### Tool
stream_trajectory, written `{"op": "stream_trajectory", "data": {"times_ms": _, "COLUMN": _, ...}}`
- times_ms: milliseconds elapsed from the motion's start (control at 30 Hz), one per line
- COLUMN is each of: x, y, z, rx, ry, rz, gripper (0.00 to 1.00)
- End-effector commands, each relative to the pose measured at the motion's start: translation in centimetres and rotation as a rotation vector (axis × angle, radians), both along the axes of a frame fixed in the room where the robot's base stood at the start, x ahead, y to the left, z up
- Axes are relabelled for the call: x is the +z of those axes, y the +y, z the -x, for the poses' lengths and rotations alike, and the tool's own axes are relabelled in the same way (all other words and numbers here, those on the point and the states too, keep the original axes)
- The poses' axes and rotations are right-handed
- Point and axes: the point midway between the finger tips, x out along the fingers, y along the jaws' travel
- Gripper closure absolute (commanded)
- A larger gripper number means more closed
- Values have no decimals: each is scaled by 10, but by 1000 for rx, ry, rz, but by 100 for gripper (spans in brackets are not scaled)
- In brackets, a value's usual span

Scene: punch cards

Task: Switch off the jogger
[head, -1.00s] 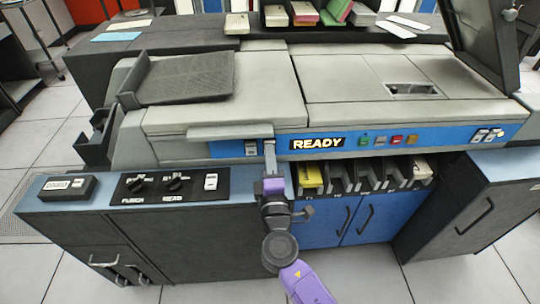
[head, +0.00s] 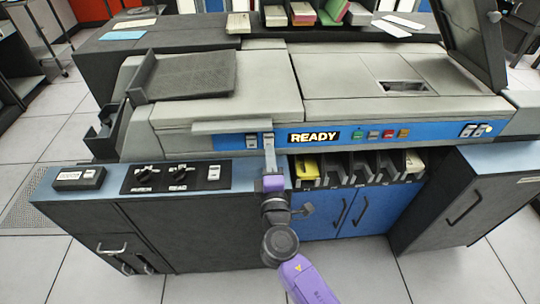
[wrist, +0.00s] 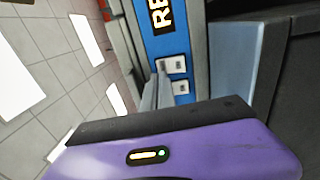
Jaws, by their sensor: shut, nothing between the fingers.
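My gripper (head: 268,142) is in front of the machine's blue panel, just left of the READY sign (head: 313,136). Its fingers are closed together and hold nothing. A white switch (head: 251,140) sits on the panel beside the fingertips. In the wrist view, the closed fingers (wrist: 157,90) reach up to the edge of a white rocker switch (wrist: 174,65), with a second switch (wrist: 181,87) beside it. I cannot tell whether the fingers touch either one. The switch labels are too small to read, so I cannot tell which switch belongs to the jogger.
A small black box (head: 79,178) and a black plate with two knobs and a white switch (head: 213,173) lie on the left ledge. Card stackers (head: 335,168) open under the panel to the right of my arm. Coloured buttons (head: 373,134) line the panel.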

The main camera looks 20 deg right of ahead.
Motion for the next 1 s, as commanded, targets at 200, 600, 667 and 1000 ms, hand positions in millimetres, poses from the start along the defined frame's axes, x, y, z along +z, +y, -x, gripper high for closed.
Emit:
{"op": "stream_trajectory", "data": {"times_ms": 200, "x": 2, "y": 8, "z": 25, "rx": 2, "ry": 1, "rz": 1, "gripper": 100}}
{"op": "stream_trajectory", "data": {"times_ms": 600, "x": 10, "y": 26, "z": 80, "rx": 2, "ry": 2, "rz": 0, "gripper": 100}}
{"op": "stream_trajectory", "data": {"times_ms": 667, "x": 11, "y": 28, "z": 86, "rx": 1, "ry": 2, "rz": 0, "gripper": 100}}
{"op": "stream_trajectory", "data": {"times_ms": 1000, "x": 13, "y": 31, "z": 95, "rx": 0, "ry": 1, "rz": 1, "gripper": 100}}
